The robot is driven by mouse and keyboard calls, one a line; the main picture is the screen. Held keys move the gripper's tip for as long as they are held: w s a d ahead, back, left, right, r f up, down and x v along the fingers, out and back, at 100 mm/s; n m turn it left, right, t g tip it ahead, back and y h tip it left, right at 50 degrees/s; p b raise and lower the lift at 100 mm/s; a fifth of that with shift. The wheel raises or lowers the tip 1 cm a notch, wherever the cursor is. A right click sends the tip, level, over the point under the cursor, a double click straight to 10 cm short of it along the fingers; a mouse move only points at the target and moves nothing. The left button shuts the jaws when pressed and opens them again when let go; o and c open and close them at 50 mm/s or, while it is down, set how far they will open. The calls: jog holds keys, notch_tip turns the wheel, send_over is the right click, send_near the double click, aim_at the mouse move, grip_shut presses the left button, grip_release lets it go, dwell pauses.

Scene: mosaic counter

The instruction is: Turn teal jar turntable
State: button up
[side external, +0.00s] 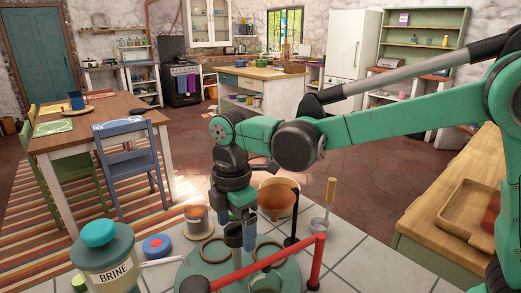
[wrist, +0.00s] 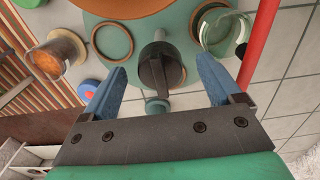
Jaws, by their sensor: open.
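The teal turntable (side external: 192,275) lies on the tiled counter at the bottom of the side view, cut off by the frame edge. It carries brown rings (side external: 214,250) and a dark central post (wrist: 155,65). A clear glass piece (wrist: 225,32) sits at its right in the wrist view. My gripper (side external: 240,232) points down over the turntable. In the wrist view its blue fingers (wrist: 161,68) are spread either side of the post, with visible gaps; whether they reach down to its height is unclear. A teal-lidded jar marked BRINE (side external: 107,262) stands left of the turntable.
A red bar (side external: 268,262) crosses in front of the turntable to a red upright. An orange-brown bowl (side external: 278,197), a canister (side external: 196,220) and a blue-and-red round item (side external: 157,246) stand nearby. A wooden-handled tool (side external: 329,195) stands at right, with bare tiles beyond.

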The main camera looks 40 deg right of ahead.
grip_shut()
dwell(0.3)
jog(key=shift+n, duration=9)
